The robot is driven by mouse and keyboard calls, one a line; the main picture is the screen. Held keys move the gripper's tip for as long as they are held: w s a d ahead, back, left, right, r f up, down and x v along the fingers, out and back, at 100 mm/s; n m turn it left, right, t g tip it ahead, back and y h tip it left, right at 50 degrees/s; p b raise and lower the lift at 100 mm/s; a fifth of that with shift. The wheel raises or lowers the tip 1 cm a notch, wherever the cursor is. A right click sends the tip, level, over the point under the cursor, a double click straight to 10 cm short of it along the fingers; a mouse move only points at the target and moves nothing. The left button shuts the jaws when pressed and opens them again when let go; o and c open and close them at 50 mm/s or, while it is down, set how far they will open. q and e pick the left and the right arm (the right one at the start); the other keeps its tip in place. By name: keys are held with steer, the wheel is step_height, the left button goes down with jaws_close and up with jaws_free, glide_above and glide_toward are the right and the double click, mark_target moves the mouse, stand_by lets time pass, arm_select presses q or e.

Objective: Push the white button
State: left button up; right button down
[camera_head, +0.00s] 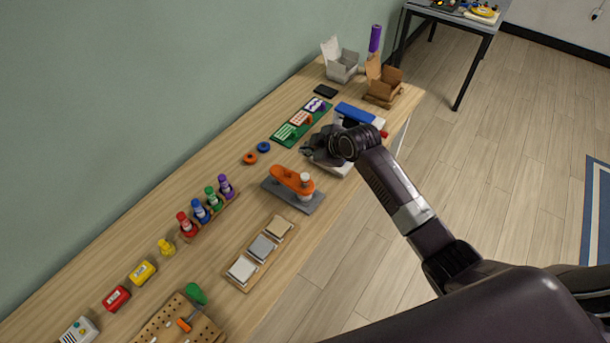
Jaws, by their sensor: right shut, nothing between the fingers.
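My right gripper (307,149) reaches in from the right over the far half of the workbench. It is shut and empty, its fingers pointing left. It is over or just beside a pale device with a blue bar (357,113) and a small red part on its right; the gripper and wrist hide much of this device. I cannot make out a white button on its visible parts. A white round knob (305,179) stands on an orange arm with a grey base, nearer than the gripper and apart from it. My left gripper is out of view.
The wooden bench (215,150) runs along the wall. A green board (300,122) lies left of the gripper, blue and orange rings nearby. Open boxes (382,85) stand at the far end. Bottles (213,199), a tray of plates (262,247) and a pegboard are nearer.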

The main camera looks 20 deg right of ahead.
mark_target(306, 178)
steer(key=shift+f, duration=0.15)
step_height(306, 178, down, 8)
steer(key=b, duration=0.7)
steer(key=shift+f, duration=0.3)
stand_by(0.8)
steer(key=shift+f+b, duration=0.35)
steer(key=shift+s+f+b, duration=0.1)
steer(key=shift+f+b, duration=0.35)
steer(key=shift+f, duration=0.3)
stand_by(0.8)
steer(key=shift+r, duration=0.15)
steer(key=shift+r+p, duration=0.9)
steer(key=shift+p, duration=0.1)
steer(key=shift+r, duration=0.15)
